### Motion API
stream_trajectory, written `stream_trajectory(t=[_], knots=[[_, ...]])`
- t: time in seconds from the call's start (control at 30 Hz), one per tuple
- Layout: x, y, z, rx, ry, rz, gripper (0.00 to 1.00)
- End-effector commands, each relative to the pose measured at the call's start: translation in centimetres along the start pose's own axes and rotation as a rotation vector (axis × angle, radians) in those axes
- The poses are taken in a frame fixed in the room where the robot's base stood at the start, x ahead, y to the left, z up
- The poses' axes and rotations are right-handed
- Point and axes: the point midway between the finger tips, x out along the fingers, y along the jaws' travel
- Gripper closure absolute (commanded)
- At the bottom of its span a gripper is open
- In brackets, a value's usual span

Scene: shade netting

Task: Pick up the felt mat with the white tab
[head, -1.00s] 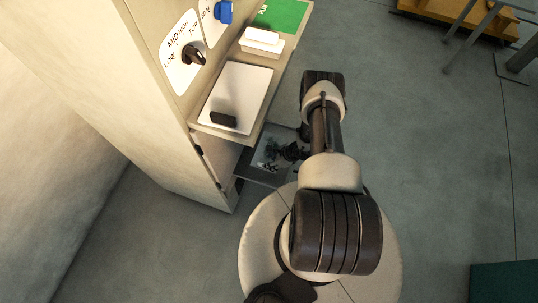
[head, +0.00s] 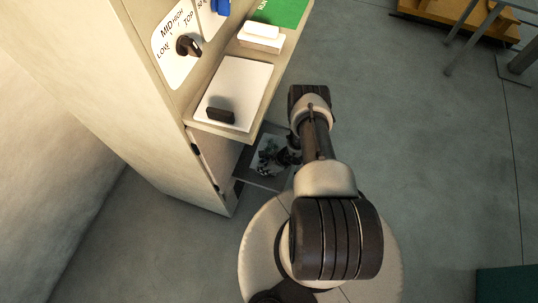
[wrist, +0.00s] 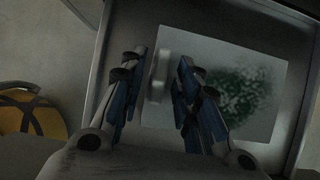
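The felt mat (wrist: 220,85) is a pale grey rectangle with a green speckled patch, lying flat in a metal-edged tray (wrist: 102,60) in the wrist view. Its white tab (wrist: 159,75) stands out near the mat's left end. My gripper (wrist: 160,62) is open, with one finger left and one finger right of the tab; whether either touches it I cannot tell. In the head view the mat (head: 268,157) shows low beside the cabinet, partly hidden by my dark gripper (head: 279,158).
A cabinet (head: 150,120) with a knob (head: 188,45) stands at left. Its upper shelf (head: 228,135) overhangs near the tray and carries a white plate with a dark block (head: 220,115). A yellow object (wrist: 30,112) lies left of the tray.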

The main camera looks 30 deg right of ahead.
Motion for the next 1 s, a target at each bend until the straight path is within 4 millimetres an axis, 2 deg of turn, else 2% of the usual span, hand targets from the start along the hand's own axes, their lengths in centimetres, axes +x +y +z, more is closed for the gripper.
stream_trajectory(t=[0.4,0.83,1.0], knots=[[-0.01,0.00,-0.02,0.000,0.000,0.000,1.00],[-0.08,-0.02,0.03,0.000,0.000,0.000,1.00],[-0.97,-0.04,0.55,0.001,0.000,0.000,1.00]])
